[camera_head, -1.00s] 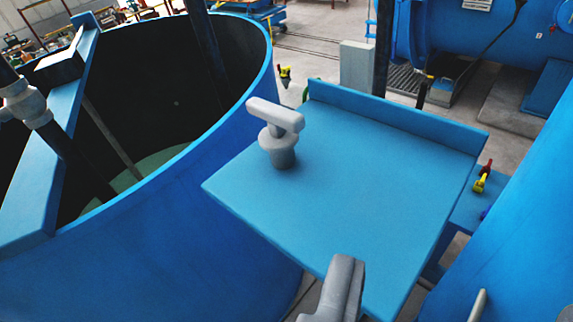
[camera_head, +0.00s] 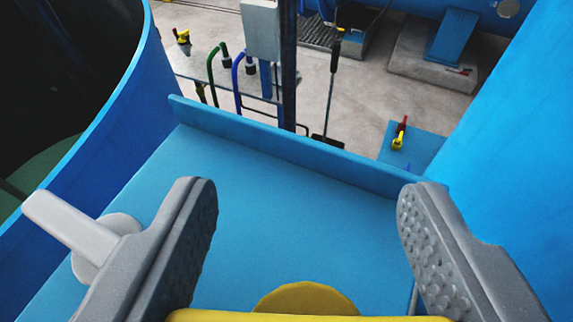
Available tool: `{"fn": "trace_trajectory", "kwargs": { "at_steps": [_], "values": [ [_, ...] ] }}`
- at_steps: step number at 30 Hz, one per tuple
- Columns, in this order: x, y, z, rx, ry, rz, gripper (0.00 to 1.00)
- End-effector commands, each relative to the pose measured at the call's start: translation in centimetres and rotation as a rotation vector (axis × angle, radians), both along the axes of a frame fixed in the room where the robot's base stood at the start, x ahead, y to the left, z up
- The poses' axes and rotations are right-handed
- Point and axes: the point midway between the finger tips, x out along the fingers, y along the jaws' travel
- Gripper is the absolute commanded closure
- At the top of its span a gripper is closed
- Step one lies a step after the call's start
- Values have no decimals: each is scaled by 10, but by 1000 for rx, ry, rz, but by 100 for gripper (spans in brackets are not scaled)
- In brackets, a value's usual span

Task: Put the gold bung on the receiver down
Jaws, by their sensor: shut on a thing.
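My gripper (camera_head: 308,210) has its two grey, studded fingers wide apart, shut on the gold bung (camera_head: 305,297). The bung's yellow bar spans between the fingers at the bottom edge of the view, with a rounded yellow part just beyond it. The rest of it is cut off by the frame. The light-blue flat platform (camera_head: 300,235) with a raised back lip lies beyond and below the bung. I cannot tell whether the bung touches it. No label shows which blue thing is the receiver.
A grey bung with a bar handle (camera_head: 75,228) stands on the platform's left side, close by my left finger. A large open blue vessel (camera_head: 150,75) is at left. A blue curved wall (camera_head: 505,115) rises at right. The platform's middle, between the fingers, looks bare.

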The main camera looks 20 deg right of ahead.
Motion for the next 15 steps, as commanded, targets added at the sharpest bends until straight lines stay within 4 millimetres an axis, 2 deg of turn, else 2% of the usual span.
{"fn": "trace_trajectory", "kwargs": {
  "at_steps": [6, 15],
  "values": [
    [15, -5, -2, -1, 0, 0, 70],
    [15, -5, -10, 0, 1, -1, 70]
  ]
}}
